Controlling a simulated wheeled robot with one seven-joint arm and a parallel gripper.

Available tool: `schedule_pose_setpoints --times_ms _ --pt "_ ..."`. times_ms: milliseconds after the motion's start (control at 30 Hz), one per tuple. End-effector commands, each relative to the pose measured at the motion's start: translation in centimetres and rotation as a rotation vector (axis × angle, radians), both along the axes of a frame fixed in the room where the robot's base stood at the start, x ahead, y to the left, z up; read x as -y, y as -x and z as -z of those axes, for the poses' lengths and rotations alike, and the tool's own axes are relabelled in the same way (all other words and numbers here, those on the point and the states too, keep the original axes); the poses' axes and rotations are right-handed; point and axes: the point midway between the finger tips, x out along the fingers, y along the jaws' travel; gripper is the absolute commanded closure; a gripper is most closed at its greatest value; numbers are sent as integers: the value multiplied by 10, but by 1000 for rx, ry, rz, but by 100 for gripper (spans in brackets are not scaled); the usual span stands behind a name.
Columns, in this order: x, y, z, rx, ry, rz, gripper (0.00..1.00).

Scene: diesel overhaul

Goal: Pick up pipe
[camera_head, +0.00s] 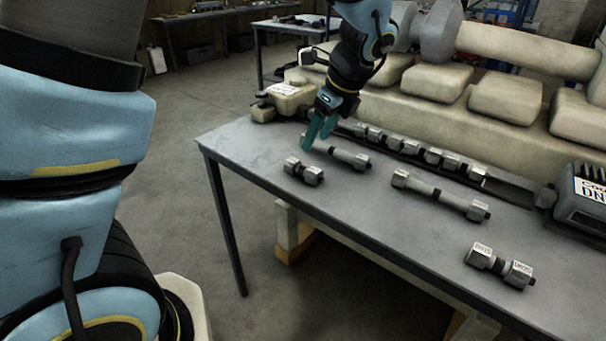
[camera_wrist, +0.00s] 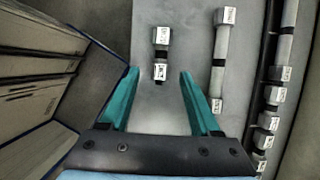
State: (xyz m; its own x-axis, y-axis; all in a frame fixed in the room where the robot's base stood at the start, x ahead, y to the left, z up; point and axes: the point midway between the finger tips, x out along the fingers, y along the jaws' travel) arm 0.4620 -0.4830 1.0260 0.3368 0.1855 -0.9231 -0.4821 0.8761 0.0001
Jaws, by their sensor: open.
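Several metal pipes with hex ends lie on the grey table. A short pipe (camera_head: 304,171) lies near the table's left end. A longer pipe (camera_head: 336,152) lies just behind it. Another long pipe (camera_head: 440,195) lies mid-table, and a short pipe (camera_head: 499,267) lies near the front right. My gripper (camera_head: 317,131) is open and empty above the left end, fingers pointing down. In the wrist view my gripper (camera_wrist: 157,76) has the near short pipe (camera_wrist: 160,53) ahead, its lower end between the fingertips. The longer pipe (camera_wrist: 219,60) is right of the right finger.
The grey table (camera_head: 250,152) has clear surface between the pipes. A dark rack with a row of metal pieces (camera_head: 433,156) runs along the back. A large beige engine block (camera_head: 430,105) stands behind it. A dark labelled unit (camera_head: 582,200) is at the right.

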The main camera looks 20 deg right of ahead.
Motion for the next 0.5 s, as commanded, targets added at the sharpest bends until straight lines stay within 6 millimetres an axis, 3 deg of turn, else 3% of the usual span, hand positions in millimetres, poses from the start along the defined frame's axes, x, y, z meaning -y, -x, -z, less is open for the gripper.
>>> schedule_pose_setpoints --times_ms 200,500 --pt "-7 -11 31 -2 -5 -1 36" --pt "-11 -19 52 -2 -2 -2 36"
